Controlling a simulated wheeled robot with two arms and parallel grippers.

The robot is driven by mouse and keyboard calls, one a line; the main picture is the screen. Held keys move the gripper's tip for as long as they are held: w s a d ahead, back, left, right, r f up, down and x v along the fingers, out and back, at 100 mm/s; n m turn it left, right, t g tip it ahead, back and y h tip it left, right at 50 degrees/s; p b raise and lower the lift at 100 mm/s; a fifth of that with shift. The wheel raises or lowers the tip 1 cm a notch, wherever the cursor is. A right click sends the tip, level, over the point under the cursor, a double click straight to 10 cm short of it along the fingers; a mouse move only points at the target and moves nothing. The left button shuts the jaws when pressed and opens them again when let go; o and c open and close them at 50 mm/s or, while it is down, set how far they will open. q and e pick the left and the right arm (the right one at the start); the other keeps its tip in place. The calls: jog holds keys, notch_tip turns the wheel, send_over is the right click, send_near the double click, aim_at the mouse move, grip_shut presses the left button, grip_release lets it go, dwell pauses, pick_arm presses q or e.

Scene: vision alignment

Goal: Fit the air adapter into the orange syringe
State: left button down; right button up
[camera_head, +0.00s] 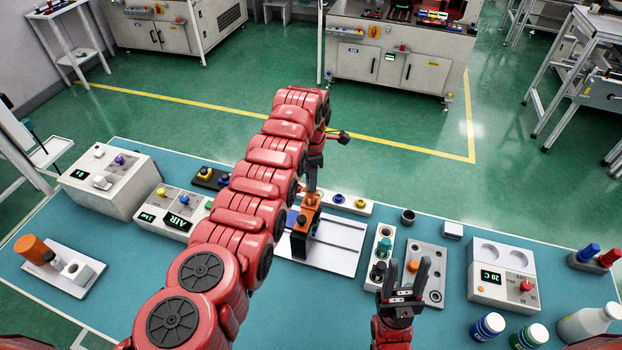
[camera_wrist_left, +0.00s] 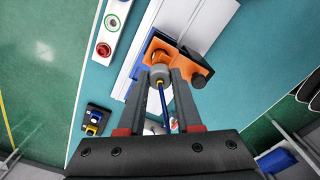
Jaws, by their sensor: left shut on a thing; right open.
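My left gripper (camera_wrist_left: 161,78) is shut on a small grey round piece with a blue hose or rod, seemingly the air adapter (camera_wrist_left: 160,75). It is at an orange part (camera_wrist_left: 161,49) with a black knob, which also shows in the head view (camera_head: 311,200) on a white plate. I cannot tell whether the grey piece touches or sits in the orange part, nor whether that part is the syringe. In the head view my left arm hides much of this area. My right gripper (camera_head: 407,276) is open and empty, above the table's front right.
The white plate (camera_head: 340,232) lies mid-table. Left stand a control box (camera_head: 165,218) marked AIR and an orange cylinder (camera_head: 33,248) on a pale base. Right are a grey holed block (camera_head: 432,259), a display unit (camera_head: 503,271) and several bottles (camera_head: 487,326). The front middle is bare.

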pick_arm(q)
jog(key=shift+f, duration=0.15)
jog(key=shift+f+b, duration=0.25)
jog(key=shift+b, duration=0.25)
jog(key=shift+f+b, duration=0.3)
jog(key=shift+b, duration=0.05)
dwell(0.8)
jog(key=c, duration=0.5)
grip_release()
jog(key=shift+o, duration=0.3)
jog(key=o, duration=0.3)
jog(key=shift+r, duration=0.1)
